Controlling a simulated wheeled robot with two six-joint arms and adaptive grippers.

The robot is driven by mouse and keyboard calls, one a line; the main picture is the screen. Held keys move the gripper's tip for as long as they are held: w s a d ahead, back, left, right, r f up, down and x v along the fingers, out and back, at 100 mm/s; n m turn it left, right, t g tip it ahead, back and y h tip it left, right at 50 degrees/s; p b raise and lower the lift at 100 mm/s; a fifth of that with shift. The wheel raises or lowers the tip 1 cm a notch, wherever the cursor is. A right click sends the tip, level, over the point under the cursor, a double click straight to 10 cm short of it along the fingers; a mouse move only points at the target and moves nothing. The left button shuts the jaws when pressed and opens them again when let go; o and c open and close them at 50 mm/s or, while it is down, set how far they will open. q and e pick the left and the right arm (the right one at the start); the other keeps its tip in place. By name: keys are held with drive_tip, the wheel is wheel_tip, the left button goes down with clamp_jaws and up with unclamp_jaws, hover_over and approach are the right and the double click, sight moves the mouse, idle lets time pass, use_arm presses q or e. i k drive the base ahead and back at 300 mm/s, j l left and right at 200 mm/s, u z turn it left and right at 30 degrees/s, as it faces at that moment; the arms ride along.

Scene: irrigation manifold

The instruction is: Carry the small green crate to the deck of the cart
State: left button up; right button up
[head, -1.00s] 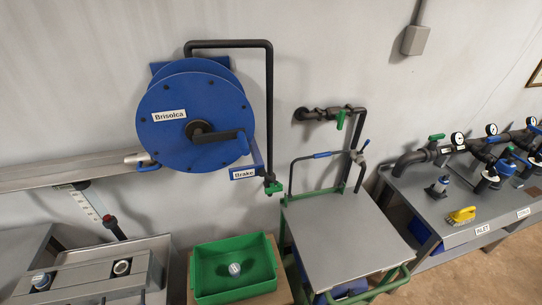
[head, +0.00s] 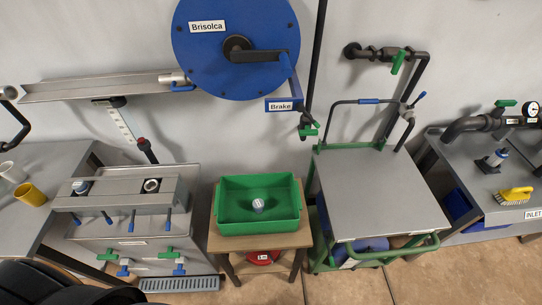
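The small green crate (head: 285,224) sits on a small wooden stand in the lower middle of the head view. A small round white and blue item (head: 258,205) lies inside it. The cart (head: 341,241) stands just to the right of the stand, with a green frame and a bare grey deck (head: 380,190). The deck is clear. A black part at the lower left edge looks like one of my arm links. Neither of my grippers shows.
A grey bench unit (head: 120,215) with several valves and a floor grate stands left of the crate. The blue hose reel (head: 235,45) hangs above on the wall. Floor is free in front of the cart.

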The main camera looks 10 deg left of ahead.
sight(364, 190)
drive_tip(key=k+j, duration=0.2)
drive_tip(key=j, duration=0.15)
drive_tip(key=k+j, duration=0.15)
drive_tip(key=j, duration=0.15)
drive_tip(key=k+j, duration=0.2)
drive_tip(key=j, duration=0.15)
drive_tip(key=z, duration=0.05)
